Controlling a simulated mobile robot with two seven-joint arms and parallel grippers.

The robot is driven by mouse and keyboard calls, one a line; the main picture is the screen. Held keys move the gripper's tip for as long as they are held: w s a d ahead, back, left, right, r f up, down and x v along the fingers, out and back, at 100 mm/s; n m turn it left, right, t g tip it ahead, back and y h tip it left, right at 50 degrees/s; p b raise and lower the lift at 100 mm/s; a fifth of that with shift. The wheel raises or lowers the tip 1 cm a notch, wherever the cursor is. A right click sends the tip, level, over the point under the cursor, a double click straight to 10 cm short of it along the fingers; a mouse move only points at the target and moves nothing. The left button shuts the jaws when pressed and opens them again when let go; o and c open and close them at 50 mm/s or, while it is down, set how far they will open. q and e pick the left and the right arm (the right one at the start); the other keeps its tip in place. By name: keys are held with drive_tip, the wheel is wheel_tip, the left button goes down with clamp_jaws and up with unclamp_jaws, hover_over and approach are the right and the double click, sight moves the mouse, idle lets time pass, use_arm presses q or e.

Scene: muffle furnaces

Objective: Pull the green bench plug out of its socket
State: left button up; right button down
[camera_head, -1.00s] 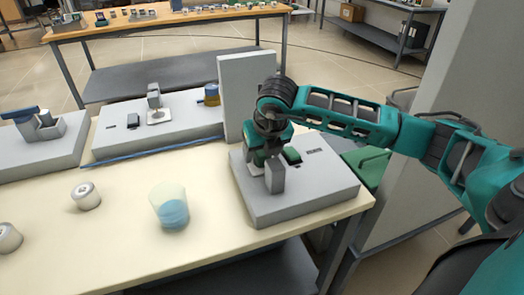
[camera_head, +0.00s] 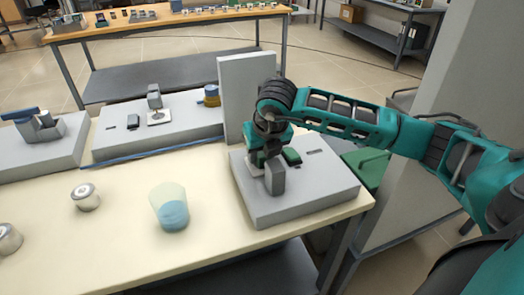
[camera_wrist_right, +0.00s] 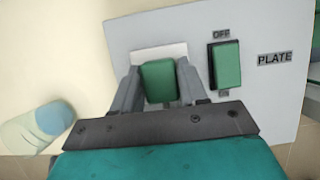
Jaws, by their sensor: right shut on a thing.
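The green plug (camera_wrist_right: 158,82) sits between the two grey fingers of my right gripper (camera_wrist_right: 158,88) in the right wrist view, and the fingers are shut on it. The white socket plate (camera_wrist_right: 160,51) shows just behind the plug; I cannot tell whether the plug is fully seated. In the head view my right gripper (camera_head: 266,172) points down over the grey bench unit (camera_head: 305,195), and its fingers hide most of the plug. My left gripper is not in view.
A green switch (camera_wrist_right: 225,64) marked OFF sits right of the plug, near a PLATE label. A beaker with blue liquid (camera_head: 170,208) stands left of the unit. A tall grey panel (camera_head: 240,90) rises behind. The bench front is mostly clear.

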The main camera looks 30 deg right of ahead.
drive_tip(key=shift+r+p, duration=0.85)
drive_tip(key=shift+r, duration=1.2)
drive_tip(key=shift+w, duration=0.1)
drive_tip(key=c, duration=0.9)
unclamp_jaws()
drive_tip(key=shift+o, duration=1.1)
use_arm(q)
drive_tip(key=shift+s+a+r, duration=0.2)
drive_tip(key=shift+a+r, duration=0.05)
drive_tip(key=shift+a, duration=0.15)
use_arm(e)
drive_tip(key=shift+f, duration=0.1)
